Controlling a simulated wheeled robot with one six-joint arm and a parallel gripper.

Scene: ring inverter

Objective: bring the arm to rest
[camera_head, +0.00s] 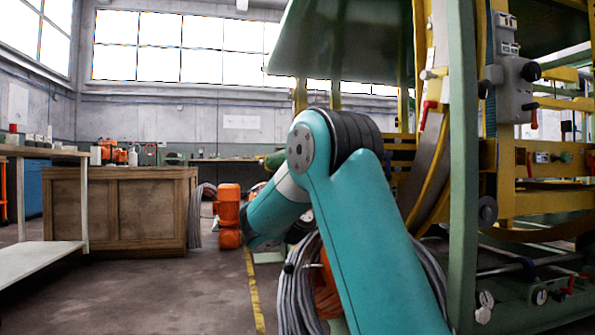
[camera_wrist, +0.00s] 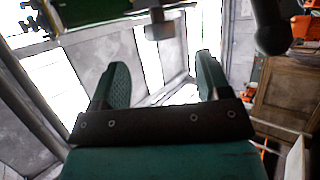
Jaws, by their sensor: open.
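My gripper (camera_wrist: 161,82) shows in the wrist view with its two green finger pads apart and nothing between them. Behind the fingers the wrist view shows bright windows, grey wall and ceiling beams at a tilt. In the head view my teal arm rises from the bottom, bends at a dark ribbed elbow and slopes down to the left. My gripper cannot be made out in the head view.
A large green and yellow machine frame (camera_head: 461,170) stands close on the right of my arm. A wooden cabinet (camera_head: 110,212) and a pale table (camera_head: 38,262) are on the left. An orange motor (camera_head: 229,205) stands on the floor behind. Grey floor (camera_head: 170,295) is clear at front left.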

